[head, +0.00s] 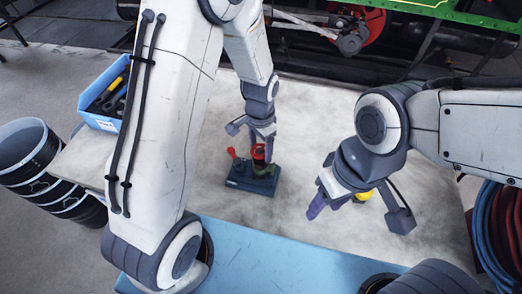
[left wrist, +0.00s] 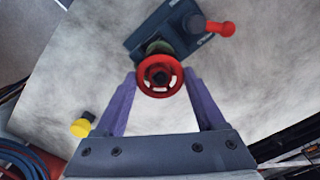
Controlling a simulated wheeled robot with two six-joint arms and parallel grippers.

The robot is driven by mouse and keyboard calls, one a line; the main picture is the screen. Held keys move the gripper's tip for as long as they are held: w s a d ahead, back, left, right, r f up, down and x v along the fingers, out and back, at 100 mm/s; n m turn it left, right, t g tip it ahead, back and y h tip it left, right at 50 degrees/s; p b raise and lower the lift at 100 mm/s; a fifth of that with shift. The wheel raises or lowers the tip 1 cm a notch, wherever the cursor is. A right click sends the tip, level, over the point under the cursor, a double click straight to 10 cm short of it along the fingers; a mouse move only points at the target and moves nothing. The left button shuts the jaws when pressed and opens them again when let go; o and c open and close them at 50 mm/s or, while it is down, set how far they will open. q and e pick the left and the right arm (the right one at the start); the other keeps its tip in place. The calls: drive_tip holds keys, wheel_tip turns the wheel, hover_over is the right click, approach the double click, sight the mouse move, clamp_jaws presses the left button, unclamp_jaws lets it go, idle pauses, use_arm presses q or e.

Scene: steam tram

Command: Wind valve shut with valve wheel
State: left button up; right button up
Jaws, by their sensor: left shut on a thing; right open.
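The red valve wheel (left wrist: 160,76) sits on top of a small valve on a dark blue-grey base block (head: 250,184). The wheel also shows in the head view (head: 258,152), partly covered by my left gripper (head: 261,145). That gripper is shut on the wheel from above, with a purple finger on either side of it in the left wrist view. A red-ended lever (left wrist: 222,28) sticks out beside the wheel. My right gripper (head: 357,212) is open and empty over the table, to the right of the valve and apart from it.
A yellow-topped object (head: 363,195) stands on the table, partly hidden by my right gripper. A blue bin of tools (head: 102,92) is at the left edge. Dark buckets (head: 38,160) and hoses (head: 490,225) flank the grey table (head: 310,120). A locomotive is behind.

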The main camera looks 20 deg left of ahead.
use_arm(q)
drive_tip(key=o, duration=1.2)
drive_tip(key=shift+f, duration=0.1)
drive_tip(key=shift+c, duration=0.2)
drive_tip(key=shift+r+p, duration=2.15)
drive_tip(key=shift+r, duration=0.45)
drive_tip(key=s+d+r+b, duration=0.2)
drive_tip(key=s, duration=0.5)
drive_tip(key=s+d+r+b, duration=0.2)
drive_tip(key=s+d+b, duration=0.1)
drive_tip(key=s, duration=0.4)
drive_tip(key=s+d+r+h+b, duration=0.1)
drive_tip(key=s+d+r+b, duration=0.2)
drive_tip(key=s, duration=0.3)
drive_tip(key=shift+s, duration=0.4)
